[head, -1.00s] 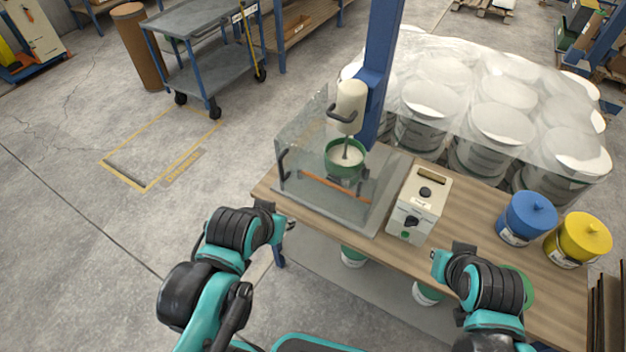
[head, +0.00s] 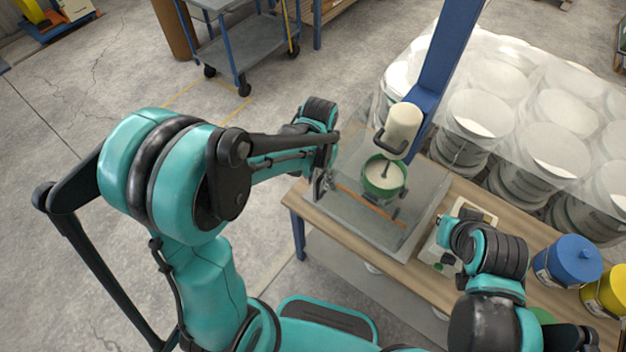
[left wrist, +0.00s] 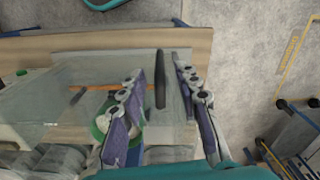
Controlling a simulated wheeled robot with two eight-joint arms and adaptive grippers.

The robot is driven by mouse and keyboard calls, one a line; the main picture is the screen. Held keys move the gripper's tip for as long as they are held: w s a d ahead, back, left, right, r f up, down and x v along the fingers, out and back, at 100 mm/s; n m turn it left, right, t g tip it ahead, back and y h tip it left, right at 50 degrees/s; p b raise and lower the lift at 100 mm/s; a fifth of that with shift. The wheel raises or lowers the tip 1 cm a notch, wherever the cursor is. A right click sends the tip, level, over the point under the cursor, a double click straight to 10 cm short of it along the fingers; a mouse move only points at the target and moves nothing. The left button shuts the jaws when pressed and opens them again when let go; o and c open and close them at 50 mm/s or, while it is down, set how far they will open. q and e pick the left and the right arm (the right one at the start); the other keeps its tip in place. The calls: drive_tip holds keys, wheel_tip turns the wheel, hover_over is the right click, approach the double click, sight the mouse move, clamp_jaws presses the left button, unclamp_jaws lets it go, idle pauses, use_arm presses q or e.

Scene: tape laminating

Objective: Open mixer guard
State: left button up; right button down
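The mixer (head: 404,131) has a cream-coloured head above a green bowl (head: 384,190) on the workbench. The clear guard (head: 352,160) stands around the bowl's near and left sides, and looks closed. In the left wrist view the guard's black handle (left wrist: 160,80) lies between the two fingers of my left gripper (left wrist: 158,70). The fingers are open, with a gap on both sides of the handle. In the head view my left gripper (head: 322,184) is at the guard's left edge, partly hidden by my arm. My right gripper (head: 447,232) is over the control box; its fingers are unclear.
A cream control box (head: 468,212) stands right of the mixer, partly hidden by my right arm. Blue (head: 567,264) and yellow (head: 607,290) tubs stand at the bench's right. Wrapped white buckets (head: 480,112) fill the space behind.

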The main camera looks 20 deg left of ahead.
sight(318, 192)
use_arm(q)
wheel_tip(318, 192, down, 8)
drive_tip(key=shift+r+b, duration=0.15)
drive_tip(key=shift+b, duration=1.05)
clamp_jaws()
